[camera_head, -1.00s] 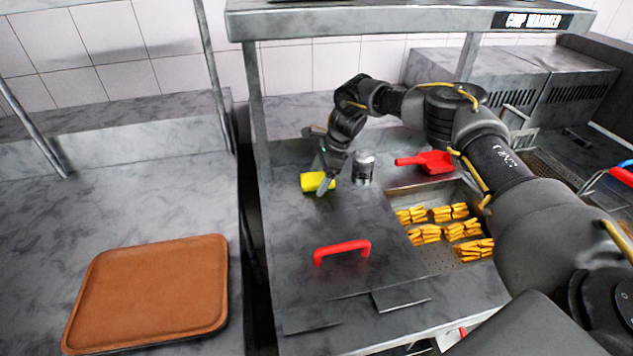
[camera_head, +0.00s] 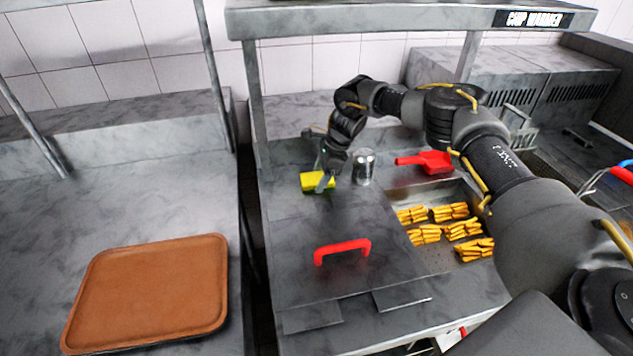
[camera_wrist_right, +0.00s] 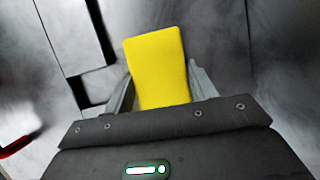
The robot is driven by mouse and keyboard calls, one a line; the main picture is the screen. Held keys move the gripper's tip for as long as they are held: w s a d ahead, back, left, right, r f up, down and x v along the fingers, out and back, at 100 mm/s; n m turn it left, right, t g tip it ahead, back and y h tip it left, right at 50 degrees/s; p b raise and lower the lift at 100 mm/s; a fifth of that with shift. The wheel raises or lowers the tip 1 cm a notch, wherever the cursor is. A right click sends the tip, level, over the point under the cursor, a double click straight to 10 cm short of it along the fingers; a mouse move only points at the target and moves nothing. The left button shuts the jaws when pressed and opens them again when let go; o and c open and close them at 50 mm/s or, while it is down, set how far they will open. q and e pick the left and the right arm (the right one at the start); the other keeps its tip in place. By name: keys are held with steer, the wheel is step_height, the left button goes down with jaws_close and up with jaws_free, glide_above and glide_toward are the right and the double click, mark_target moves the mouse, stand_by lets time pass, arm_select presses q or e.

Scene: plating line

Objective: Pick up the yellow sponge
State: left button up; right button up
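The yellow sponge (camera_head: 310,182) lies on the grey worktop, left of the metal shaker (camera_head: 364,167). My right gripper (camera_head: 324,178) is at the sponge, pointing down, with a finger in front of it in the head view. In the right wrist view the sponge (camera_wrist_right: 157,65) lies between the two fingers of my right gripper (camera_wrist_right: 160,75). The fingers are apart, one along each side, very near its edges. I see no clear grip on it. The sponge's near end is hidden by the gripper body. My left gripper is not in view.
A red-handled lid (camera_head: 342,250) lies in front of the sponge. A red scoop (camera_head: 428,161) and a bin with several chip portions (camera_head: 424,234) are to the right. A brown tray (camera_head: 150,290) is on the left counter. A shelf (camera_head: 400,20) spans above.

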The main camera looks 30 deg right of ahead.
mark_target(318, 177)
steer(key=shift+c, duration=1.1)
steer(key=shift+r, duration=0.15)
step_height(318, 177, up, 10)
steer(key=b, duration=0.2)
steer(key=shift+r, duration=0.15)
steer(key=o, duration=0.4)
steer(key=c, duration=0.3)
steer(key=shift+a, duration=0.1)
